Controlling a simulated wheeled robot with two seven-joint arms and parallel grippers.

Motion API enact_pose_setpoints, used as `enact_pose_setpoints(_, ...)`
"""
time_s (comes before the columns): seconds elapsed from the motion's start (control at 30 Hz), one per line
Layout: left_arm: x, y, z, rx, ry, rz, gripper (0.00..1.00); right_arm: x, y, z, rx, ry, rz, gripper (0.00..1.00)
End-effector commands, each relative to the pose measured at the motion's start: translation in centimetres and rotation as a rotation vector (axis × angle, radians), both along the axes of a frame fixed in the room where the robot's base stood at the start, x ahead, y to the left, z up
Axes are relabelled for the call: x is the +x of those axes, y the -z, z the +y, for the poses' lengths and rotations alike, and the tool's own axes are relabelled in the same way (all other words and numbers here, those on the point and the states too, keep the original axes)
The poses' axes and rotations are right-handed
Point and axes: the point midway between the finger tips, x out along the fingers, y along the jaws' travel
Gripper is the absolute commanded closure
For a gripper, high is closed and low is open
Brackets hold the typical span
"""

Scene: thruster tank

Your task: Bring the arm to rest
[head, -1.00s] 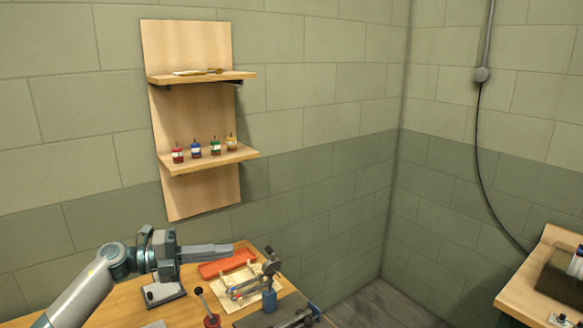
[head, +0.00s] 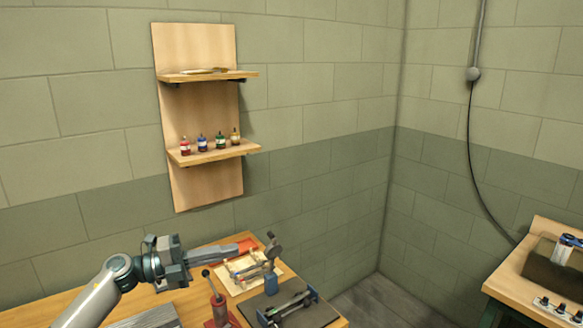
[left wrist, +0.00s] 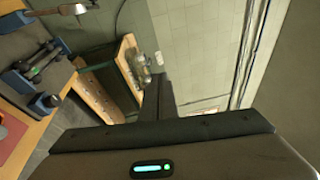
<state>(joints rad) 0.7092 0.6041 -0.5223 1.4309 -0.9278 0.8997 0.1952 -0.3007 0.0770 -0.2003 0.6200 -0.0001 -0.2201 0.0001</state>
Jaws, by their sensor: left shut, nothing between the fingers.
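My left gripper (head: 236,249) reaches in from the left over the wooden workbench (head: 70,300) in the head view. Its fingers are shut with nothing between them and point right, just in front of an orange-red tray (head: 247,243). In the left wrist view, the dark gripper fingers (left wrist: 158,98) also show close together and empty. My right gripper is not in either view.
On the bench are a light board with small parts (head: 262,272), a red-based lever tool (head: 218,308) and a dark plate with a clamp (head: 290,306). A wall shelf (head: 212,153) holds several small bottles. A second table (head: 533,290) stands right.

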Motion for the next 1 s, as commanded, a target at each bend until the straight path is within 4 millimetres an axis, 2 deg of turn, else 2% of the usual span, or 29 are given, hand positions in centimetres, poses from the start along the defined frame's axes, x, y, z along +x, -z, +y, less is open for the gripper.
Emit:
enact_pose_setpoints(0.2,-0.2,0.1,-1.2,-0.112,-0.071,0.021,1.00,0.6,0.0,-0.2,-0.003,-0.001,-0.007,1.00)
enact_pose_setpoints(0.37,-0.4,0.4,-1.8,-0.232,-0.158,0.058,1.00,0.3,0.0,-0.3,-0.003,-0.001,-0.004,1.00)
enact_pose_setpoints(0.57,-1.1,2.0,-1.2,-0.450,-0.353,0.175,1.00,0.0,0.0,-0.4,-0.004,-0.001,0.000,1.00)
enact_pose_setpoints(0.77,-2.9,6.3,1.6,-0.665,-0.624,0.384,1.00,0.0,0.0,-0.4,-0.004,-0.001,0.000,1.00)
enact_pose_setpoints(0.87,-4.6,9.5,3.3,-0.745,-0.766,0.512,1.00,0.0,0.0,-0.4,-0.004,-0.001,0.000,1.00)
enact_pose_setpoints(1.0,-8.3,15.0,5.7,-0.823,-0.968,0.714,1.00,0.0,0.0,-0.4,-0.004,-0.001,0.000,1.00)
